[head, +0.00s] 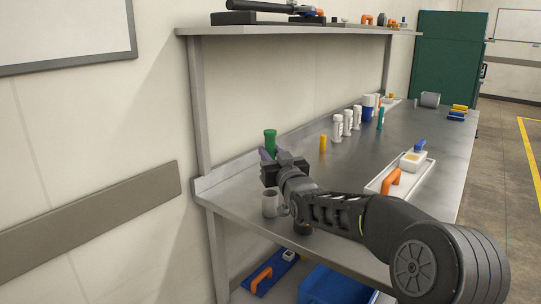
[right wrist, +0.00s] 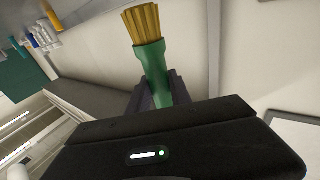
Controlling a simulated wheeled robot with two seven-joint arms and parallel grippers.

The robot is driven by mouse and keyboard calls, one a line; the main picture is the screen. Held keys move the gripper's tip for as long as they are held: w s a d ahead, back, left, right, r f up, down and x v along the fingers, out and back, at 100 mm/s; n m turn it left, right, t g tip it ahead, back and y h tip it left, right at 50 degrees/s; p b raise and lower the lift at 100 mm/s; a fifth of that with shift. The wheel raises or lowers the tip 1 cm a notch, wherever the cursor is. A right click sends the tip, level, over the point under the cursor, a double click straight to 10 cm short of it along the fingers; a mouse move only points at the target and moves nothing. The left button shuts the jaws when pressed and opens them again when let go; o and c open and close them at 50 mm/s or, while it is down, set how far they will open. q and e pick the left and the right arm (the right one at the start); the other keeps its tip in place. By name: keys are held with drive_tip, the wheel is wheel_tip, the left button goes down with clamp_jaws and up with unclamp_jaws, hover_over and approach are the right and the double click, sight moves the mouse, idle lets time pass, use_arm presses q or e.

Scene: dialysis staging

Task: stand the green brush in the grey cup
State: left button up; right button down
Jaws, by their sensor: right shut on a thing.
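The green brush (head: 270,141) is held between the fingers of my right gripper (head: 268,155), and its green part stands up above them in the head view. In the right wrist view the brush (right wrist: 150,62) shows a green body and yellow bristles, with the dark fingers around its green part. The bristles do not show in the head view. The grey cup (head: 269,204), with a handle on its right, stands upright on the steel bench below my right gripper. The brush is apart from the cup. My left gripper is out of view.
A yellow piece (head: 323,143) and several white bottles (head: 338,129) stand along the back of the bench. A white tray (head: 426,172) with an orange-handled thing (head: 391,182) lies to the right. A shelf (head: 290,30) runs above. A blue bin (head: 335,286) sits below.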

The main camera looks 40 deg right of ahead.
idle(0.7)
drive_tip(key=shift+b, duration=0.4)
drive_tip(key=shift+f+b, duration=2.7)
drive_tip(key=shift+b, duration=0.1)
drive_tip(key=shift+f+b, duration=2.4)
drive_tip(key=shift+b, duration=0.05)
drive_tip(key=c, duration=1.1)
unclamp_jaws()
drive_tip(key=shift+v, duration=3.95)
